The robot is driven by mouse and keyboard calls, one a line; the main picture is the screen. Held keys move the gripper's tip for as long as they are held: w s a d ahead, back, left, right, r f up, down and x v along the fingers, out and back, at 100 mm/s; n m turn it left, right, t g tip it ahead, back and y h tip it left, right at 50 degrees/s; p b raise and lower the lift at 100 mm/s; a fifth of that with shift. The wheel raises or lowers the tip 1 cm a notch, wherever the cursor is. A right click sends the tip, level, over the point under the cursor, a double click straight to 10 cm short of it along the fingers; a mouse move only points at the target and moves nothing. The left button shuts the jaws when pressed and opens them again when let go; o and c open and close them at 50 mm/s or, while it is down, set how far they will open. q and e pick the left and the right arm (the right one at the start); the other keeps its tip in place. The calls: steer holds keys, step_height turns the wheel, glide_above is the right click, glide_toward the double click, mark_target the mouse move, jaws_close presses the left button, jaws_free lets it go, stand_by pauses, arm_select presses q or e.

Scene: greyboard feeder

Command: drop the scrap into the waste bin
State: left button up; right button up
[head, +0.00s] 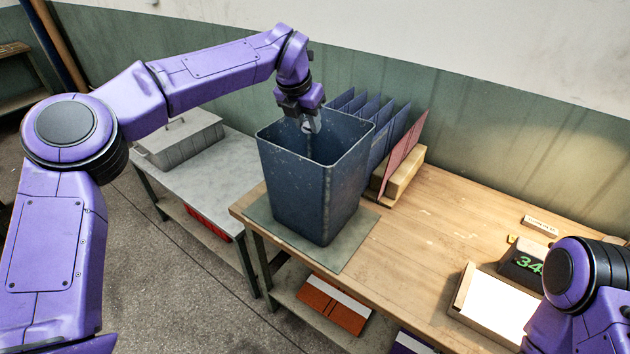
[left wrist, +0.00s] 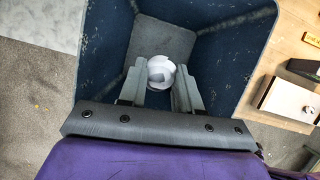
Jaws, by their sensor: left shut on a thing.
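The waste bin (head: 310,190) is a tall dark blue, open-topped bin, standing upright on the wooden table's left end. My left gripper (head: 311,124) reaches down into the bin's mouth from above, at the rear side of the opening. In the left wrist view, the left gripper (left wrist: 161,84) is shut on the scrap (left wrist: 161,71), a pale crumpled ball between the fingertips. The bin's inner walls and floor (left wrist: 165,42) show around and below it. The scrap is hard to make out in the head view. My right arm shows at the lower right, but its gripper is out of view.
The bin stands on a grey-green mat (head: 262,230). Blue upright sheets (head: 388,135) and a pink one (head: 405,152) stand in a wooden rack behind it. The table's middle is clear.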

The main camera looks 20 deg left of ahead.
arm_select(q)
steer(key=o, duration=1)
steer(key=shift+s+r, duration=0.1)
steer(key=shift+s, duration=0.05)
steer(key=shift+o, duration=0.4)
steer(key=shift+w, duration=0.25)
steer(key=d+b+v, duration=0.1)
steer(key=v, duration=0.9)
steer(key=shift+a+b, duration=0.4)
steer(key=shift+s+r, duration=0.1)
steer(key=shift+r, duration=0.05)
